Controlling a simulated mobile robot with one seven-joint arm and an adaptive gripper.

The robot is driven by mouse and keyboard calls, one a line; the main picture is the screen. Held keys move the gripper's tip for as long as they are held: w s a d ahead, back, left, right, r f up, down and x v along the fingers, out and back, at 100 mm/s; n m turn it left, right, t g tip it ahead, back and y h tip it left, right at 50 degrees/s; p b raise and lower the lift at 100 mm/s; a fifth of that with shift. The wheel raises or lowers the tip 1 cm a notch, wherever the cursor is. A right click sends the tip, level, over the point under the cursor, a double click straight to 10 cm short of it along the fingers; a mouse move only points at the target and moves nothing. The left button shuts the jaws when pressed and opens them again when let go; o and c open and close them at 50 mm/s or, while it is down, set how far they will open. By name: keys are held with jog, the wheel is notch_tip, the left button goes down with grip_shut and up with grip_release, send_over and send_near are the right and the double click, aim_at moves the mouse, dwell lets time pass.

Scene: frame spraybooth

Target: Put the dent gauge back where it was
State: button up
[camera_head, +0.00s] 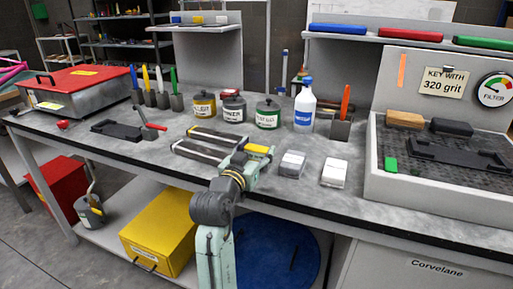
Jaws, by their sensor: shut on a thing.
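My gripper (255,163) is at the front middle of the bench, over the worktop near the dark rails. It is shut on a small yellow-topped thing (259,149), which may be the dent gauge; my gripper and wrist hide most of it. I cannot read a label on it. Two dark rails with pale strips (208,145) lie just left of and behind my gripper. A grey block (292,163) and a white block (334,172) lie to its right.
Several labelled pots (268,114), a white spray bottle (305,104) and a holder with an orange tool (342,126) stand behind. A black tray (117,130) and red-lidded box (75,88) are left. A grey-walled booth (430,192) bounds the right. Worktop between the blocks and booth is clear.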

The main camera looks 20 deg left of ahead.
jog(key=shift+f, duration=0.1)
jog(key=shift+f, duration=0.15)
jog(key=o, duration=1.4)
